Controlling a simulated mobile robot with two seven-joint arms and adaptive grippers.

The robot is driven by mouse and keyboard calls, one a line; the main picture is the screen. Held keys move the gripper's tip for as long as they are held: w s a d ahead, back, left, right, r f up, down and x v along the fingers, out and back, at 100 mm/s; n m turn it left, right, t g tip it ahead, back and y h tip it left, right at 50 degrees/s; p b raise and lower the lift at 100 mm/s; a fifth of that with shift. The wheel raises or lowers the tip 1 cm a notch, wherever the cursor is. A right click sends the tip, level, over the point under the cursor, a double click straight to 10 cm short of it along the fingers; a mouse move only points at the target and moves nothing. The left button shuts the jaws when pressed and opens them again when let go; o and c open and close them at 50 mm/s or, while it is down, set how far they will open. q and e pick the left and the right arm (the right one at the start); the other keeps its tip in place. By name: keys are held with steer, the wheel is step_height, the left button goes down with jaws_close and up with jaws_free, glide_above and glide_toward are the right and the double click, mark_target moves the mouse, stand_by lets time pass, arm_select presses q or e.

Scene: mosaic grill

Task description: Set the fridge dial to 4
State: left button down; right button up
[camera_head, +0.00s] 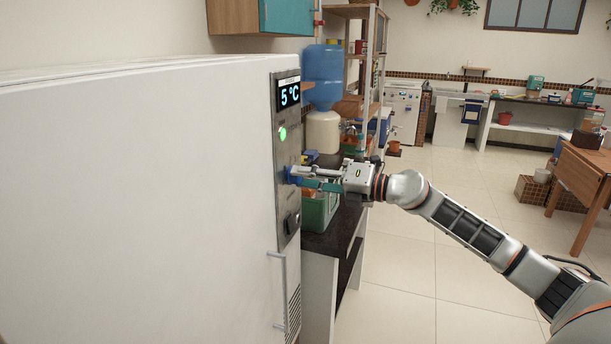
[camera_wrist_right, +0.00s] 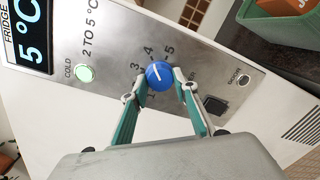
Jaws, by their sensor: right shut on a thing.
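The fridge dial is a round blue knob (camera_wrist_right: 159,75) with a white pointer line, on the steel control panel (camera_wrist_right: 205,62). Printed numbers curve around it, with 3, 4 and 5 readable in the right wrist view. The white line points up-left, toward the side of 3 and 4; its exact number is hard to tell. My right gripper (camera_wrist_right: 157,86) is shut on the dial, one finger on each side. In the head view my right gripper (camera_head: 298,179) reaches the panel from the right. The display (camera_head: 289,94) reads 5 °C. My left gripper is out of view.
A green lamp (camera_wrist_right: 85,73) is lit beside "COLD 2 TO 5 °C". A dark switch (camera_head: 292,222) sits below the dial. The white fridge (camera_head: 140,190) fills the left. A green crate (camera_head: 318,212) stands on the dark counter close behind my right gripper.

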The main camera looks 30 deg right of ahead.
steer(key=o, duration=1.1)
steer(key=shift+v, duration=6.05)
steer(key=shift+r, duration=0.1)
